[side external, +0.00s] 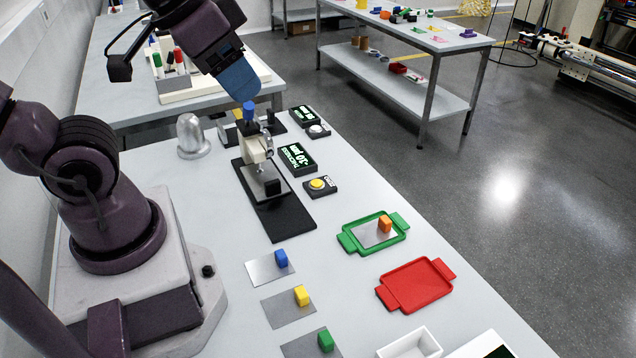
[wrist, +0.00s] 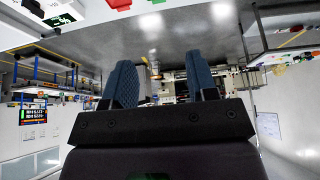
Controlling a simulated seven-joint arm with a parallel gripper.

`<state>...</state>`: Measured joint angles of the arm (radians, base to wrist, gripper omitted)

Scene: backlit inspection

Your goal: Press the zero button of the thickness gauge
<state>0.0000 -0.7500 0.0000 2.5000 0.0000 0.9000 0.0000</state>
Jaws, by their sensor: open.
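The thickness gauge (side external: 256,147) is a cream stand on a black base with a blue knob on top; a metal plate with a black block lies under it. Beside it, a black display (side external: 297,158) shows green text that seems to read thickness -30 µm. A yellow round button (side external: 319,184) on a small black box sits just in front of that display. I cannot read any label on it. My gripper (side external: 240,84) has blue fingers and is above and behind the gauge's knob, well away from the yellow button. The wrist view shows the fingers (wrist: 162,82) apart and empty.
A second display (side external: 302,115) with a pale round button (side external: 318,130) stands farther back. A metal dome (side external: 192,136) is left of the gauge. Plates with blue, yellow and green blocks lie in front. A green tray (side external: 352,243) holds an orange-block plate; a red tray (side external: 415,285) is empty.

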